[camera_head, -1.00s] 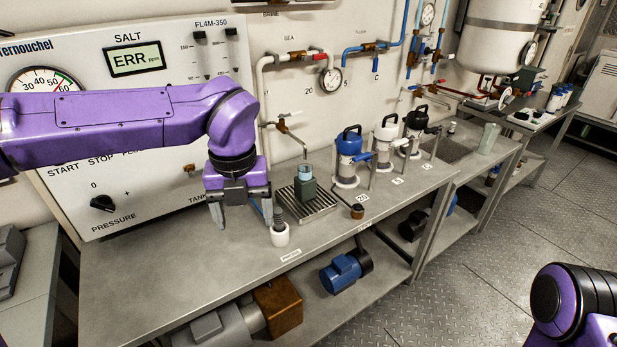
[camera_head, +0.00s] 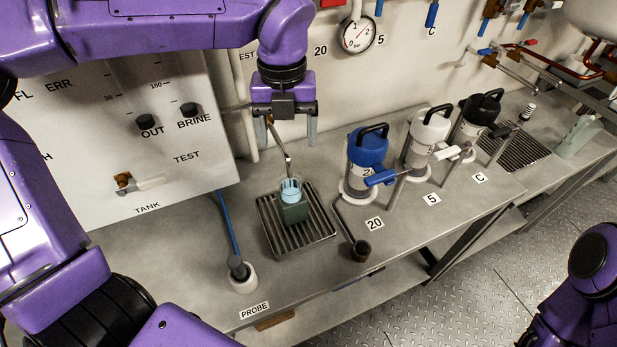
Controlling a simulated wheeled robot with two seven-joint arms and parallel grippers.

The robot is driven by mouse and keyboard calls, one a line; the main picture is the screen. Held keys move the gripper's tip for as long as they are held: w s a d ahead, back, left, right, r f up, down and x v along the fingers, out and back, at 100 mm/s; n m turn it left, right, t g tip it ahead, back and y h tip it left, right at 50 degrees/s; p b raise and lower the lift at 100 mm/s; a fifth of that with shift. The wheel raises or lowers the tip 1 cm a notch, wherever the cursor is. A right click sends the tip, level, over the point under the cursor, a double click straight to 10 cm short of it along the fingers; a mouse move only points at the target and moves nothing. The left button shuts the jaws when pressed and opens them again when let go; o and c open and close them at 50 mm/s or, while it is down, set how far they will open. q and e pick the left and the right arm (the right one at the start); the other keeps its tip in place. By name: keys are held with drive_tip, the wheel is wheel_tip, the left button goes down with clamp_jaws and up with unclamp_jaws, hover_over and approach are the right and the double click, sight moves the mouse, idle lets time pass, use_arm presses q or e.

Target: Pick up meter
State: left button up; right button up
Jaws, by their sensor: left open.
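No thing is labelled as the meter. A grey-green block (camera_head: 293,210) with a clear cup of light blue liquid (camera_head: 290,189) at its top stands on a slatted drip tray (camera_head: 310,236); I cannot tell whether this is the meter. My left gripper (camera_head: 290,138) points down with its fingers apart and empty. It appears above the cup in the picture, in front of the wall and beside a thin spout. A dark probe (camera_head: 238,268) sits upright in a white holder (camera_head: 243,284), left of the tray. My right gripper is out of view.
Blue (camera_head: 367,150), white (camera_head: 428,128) and black-topped (camera_head: 478,115) canisters stand right of the tray. A panel (camera_head: 170,150) stands at left; a pale green object (camera_head: 578,136) is far right.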

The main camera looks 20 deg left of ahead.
sight(289, 177)
use_arm(q)
drive_tip(key=f, duration=0.3)
drive_tip(key=f+p, duration=0.1)
drive_tip(key=f, duration=0.2)
drive_tip(key=s+f, duration=0.1)
drive_tip(key=f, duration=0.2)
drive_tip(key=shift+d+f, duration=0.3)
drive_tip(key=shift+f, duration=0.05)
drive_tip(key=shift+s+f, duration=0.15)
drive_tip(key=shift+f, duration=0.05)
drive_tip(key=shift+s, duration=0.2)
drive_tip(key=shift+w, duration=0.1)
clamp_jaws()
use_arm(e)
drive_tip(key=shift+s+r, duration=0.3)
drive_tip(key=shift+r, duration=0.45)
